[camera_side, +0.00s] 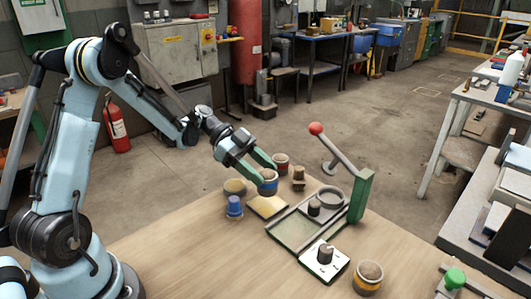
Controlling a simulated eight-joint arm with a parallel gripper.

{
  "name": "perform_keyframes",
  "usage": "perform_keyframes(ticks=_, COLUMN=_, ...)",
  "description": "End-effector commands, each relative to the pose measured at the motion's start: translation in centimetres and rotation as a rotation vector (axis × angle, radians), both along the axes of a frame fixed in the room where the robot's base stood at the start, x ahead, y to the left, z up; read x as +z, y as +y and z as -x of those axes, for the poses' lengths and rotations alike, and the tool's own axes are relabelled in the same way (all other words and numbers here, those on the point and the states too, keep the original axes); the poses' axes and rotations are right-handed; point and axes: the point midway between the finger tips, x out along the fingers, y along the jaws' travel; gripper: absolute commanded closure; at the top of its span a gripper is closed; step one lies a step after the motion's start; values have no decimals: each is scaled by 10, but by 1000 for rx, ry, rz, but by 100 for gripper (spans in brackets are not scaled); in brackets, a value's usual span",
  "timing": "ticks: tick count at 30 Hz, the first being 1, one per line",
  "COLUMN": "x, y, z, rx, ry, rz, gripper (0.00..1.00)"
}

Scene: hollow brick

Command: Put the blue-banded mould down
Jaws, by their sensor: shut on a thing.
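The blue-banded mould (268,187) is a small cup with a blue band and a brown, grainy fill. My gripper (268,172), with green fingers, is shut on it from the upper left. The mould is upright and shows at the far end of a tan pad (267,206). I cannot tell whether its base touches anything. A red-banded mould (281,165) stands just behind it.
A press with a green post (361,197) and a red-knobbed lever (316,129) stands right of the pad. The table's (200,262) left front is clear.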

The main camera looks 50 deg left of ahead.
Motion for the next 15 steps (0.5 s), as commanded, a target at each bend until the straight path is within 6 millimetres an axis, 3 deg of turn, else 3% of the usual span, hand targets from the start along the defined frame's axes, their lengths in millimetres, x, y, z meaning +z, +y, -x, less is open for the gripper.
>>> perform_keyframes(ticks=9, x=-35, y=0, z=0, rx=0, ry=-1, rz=2, gripper=96)
perform_keyframes(ticks=15, x=-39, y=0, z=0, rx=0, ry=-1, rz=2, gripper=96)
